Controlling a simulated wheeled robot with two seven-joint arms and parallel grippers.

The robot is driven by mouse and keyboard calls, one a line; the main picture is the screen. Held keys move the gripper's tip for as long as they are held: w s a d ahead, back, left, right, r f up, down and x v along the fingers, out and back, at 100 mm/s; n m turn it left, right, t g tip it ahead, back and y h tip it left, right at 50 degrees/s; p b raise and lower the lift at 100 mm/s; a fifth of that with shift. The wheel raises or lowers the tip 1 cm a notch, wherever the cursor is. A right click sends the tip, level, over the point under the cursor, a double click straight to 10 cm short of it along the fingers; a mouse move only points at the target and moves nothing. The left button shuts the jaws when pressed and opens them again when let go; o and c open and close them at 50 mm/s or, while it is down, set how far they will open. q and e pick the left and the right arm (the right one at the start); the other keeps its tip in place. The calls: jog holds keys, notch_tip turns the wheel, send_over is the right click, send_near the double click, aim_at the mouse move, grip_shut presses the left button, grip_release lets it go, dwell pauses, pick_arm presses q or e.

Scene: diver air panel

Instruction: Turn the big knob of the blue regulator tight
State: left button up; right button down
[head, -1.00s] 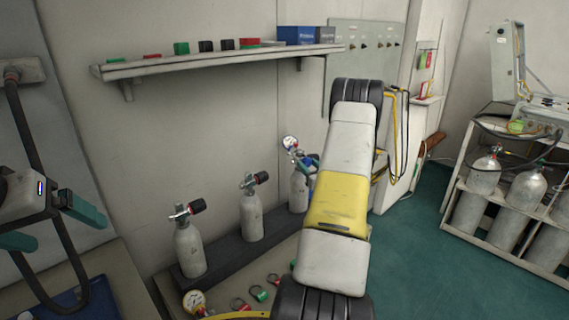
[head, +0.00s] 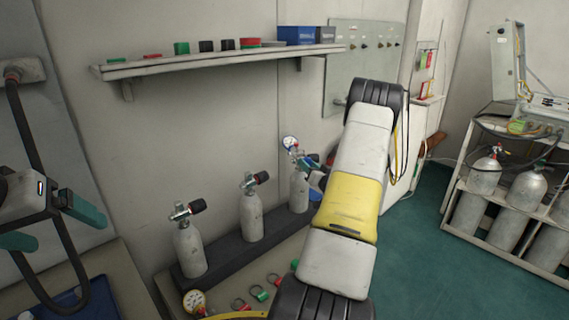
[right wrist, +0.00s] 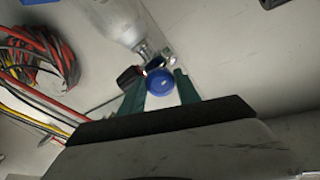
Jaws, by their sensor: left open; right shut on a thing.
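The blue regulator (head: 300,158) sits on the valve of the rightmost grey cylinder (head: 299,192) of the bench row, with a round white gauge (head: 290,143) at its upper left. In the right wrist view its big round blue knob (right wrist: 160,83) faces me. My right gripper (right wrist: 160,77) is shut on this knob, one teal finger on each side. In the head view my right arm hides most of that gripper. My left gripper (head: 52,226) is open and empty at the left edge, far from the regulator.
Two other cylinders (head: 189,250) with black-knobbed valves stand left of the regulator in a dark rack (head: 222,258). A shelf (head: 220,60) runs above. A gauge (head: 194,302) and several rings lie on the bench. Coiled hoses (right wrist: 40,55) show in the right wrist view.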

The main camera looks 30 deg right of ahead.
jog(key=c, duration=0.9)
grip_release()
jog(key=s, duration=0.8)
jog(key=shift+a, duration=0.2)
